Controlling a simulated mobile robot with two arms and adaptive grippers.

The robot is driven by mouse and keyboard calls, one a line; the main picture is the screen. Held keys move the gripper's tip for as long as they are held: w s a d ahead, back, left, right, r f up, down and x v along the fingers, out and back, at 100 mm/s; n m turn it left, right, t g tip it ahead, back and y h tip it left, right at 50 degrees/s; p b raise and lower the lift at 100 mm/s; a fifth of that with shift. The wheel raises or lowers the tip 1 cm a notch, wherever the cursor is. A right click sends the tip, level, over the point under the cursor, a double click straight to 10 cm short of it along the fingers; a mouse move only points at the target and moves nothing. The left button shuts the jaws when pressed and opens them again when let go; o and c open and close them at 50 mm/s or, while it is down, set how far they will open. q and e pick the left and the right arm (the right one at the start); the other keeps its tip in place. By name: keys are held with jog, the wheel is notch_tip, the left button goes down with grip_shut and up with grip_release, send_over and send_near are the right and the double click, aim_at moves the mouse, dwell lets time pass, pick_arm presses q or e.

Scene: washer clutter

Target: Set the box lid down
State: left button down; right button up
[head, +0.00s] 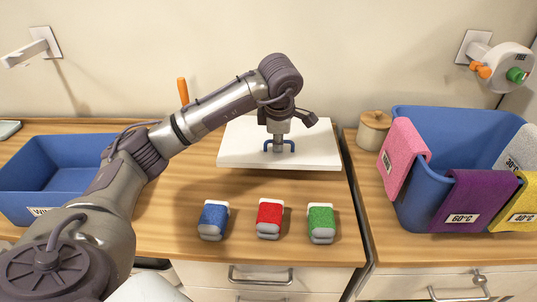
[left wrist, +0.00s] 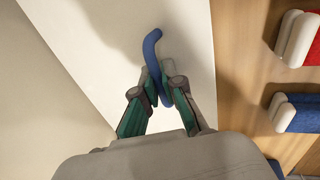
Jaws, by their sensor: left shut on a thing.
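The box lid (head: 240,150) is a flat white slab with a blue handle (head: 292,148) on top. It is at the back of the wooden counter and looks roughly level. I cannot tell whether it touches the counter or what is under it. My left gripper (head: 279,142) points down from above and is shut on the blue handle. In the left wrist view, the fingers (left wrist: 163,88) close around the blue handle (left wrist: 151,50) over the white lid (left wrist: 190,28). My right gripper is not in view.
Blue (head: 213,216), red (head: 269,214) and green (head: 321,218) containers stand in front of the lid. A blue bin (head: 70,150) is at left. A wooden jar (head: 373,132) and a blue basket (head: 445,130) draped with cloths are at right. Bare counter lies between lid and containers.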

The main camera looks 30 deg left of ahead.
aim_at(269, 149)
pick_arm(q)
jog(key=a+f, duration=0.1)
jog(key=a, duration=0.1)
jog(key=shift+a+f, duration=0.35)
jog(key=shift+a, duration=0.05)
jog(key=shift+f+p, duration=0.6)
jog(key=shift+f, duration=1.4)
jog(key=c, duration=1.3)
grip_release()
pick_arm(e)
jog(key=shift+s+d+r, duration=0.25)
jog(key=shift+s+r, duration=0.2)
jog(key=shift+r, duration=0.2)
pick_arm(q)
jog(key=b+v, duration=0.1)
jog(key=v, duration=1.1)
jog(key=shift+d, duration=0.1)
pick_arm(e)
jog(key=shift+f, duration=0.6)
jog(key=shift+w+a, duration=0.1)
